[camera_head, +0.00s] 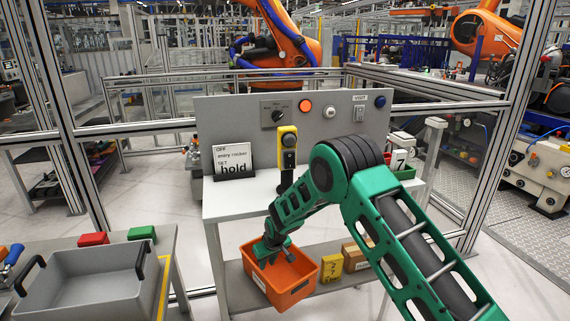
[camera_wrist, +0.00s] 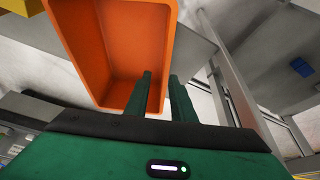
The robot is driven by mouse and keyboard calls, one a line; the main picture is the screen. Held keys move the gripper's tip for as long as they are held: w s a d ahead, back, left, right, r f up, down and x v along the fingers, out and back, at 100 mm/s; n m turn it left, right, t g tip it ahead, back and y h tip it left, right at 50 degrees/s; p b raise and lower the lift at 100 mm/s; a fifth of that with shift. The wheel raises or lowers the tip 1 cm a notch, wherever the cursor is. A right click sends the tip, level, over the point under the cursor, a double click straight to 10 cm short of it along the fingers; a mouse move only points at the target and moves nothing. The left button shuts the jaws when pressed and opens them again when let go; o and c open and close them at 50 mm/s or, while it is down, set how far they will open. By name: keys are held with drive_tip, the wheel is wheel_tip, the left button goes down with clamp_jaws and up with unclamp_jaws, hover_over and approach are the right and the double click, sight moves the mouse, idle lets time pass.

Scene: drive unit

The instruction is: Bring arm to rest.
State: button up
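The left finger overlaps the inside of the orange bin (camera_wrist: 123,38). The right finger is beside the bin's right edge. The bin looks empty in the wrist view.
The bench (camera_head: 235,203) carries a sign reading "hold" (camera_head: 233,167), a yellow-and-black device (camera_head: 287,150) and a button panel (camera_head: 235,115). Yellow (camera_head: 332,267) and brown (camera_head: 355,256) boxes are beside the bin. A grey tray (camera_head: 95,285) stands at the left. Metal-framed fencing encloses the back.

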drive_tip(key=s+d+r+m+h, duration=0.1)
drive_tip(key=s+d+r+m, duration=0.1)
drive_tip(key=d+r, duration=0.65)
drive_tip(key=s+d+r+m+h, duration=0.1)
drive_tip(key=s+d+r+m, duration=0.15)
drive_tip(key=d+r, duration=0.6)
drive_tip(key=s+d+r+m, duration=0.1)
drive_tip(key=s+d+r, duration=0.3)
drive_tip(key=d, duration=0.2)
drive_tip(key=s+d+r+m+g+h, duration=0.1)
drive_tip(key=s+d+r, duration=0.2)
drive_tip(key=d, duration=0.4)
drive_tip(key=s+d+r+m, duration=0.1)
drive_tip(key=s+d+r, duration=0.3)
drive_tip(key=d, duration=0.2)
drive_tip(key=s+d+r+m+g, duration=0.1)
drive_tip(key=s+d+r+m, duration=0.15)
drive_tip(key=s+d, duration=0.5)
drive_tip(key=s+d+r+m+g, duration=0.1)
drive_tip(key=s+d+r, duration=0.25)
drive_tip(key=s, duration=0.65)
drive_tip(key=s+d+m+y, duration=0.1)
drive_tip(key=s+d+m, duration=0.1)
drive_tip(key=s, duration=1.4)
drive_tip(key=shift+s+f+g, duration=0.3)
drive_tip(key=shift+s+f, duration=0.1)
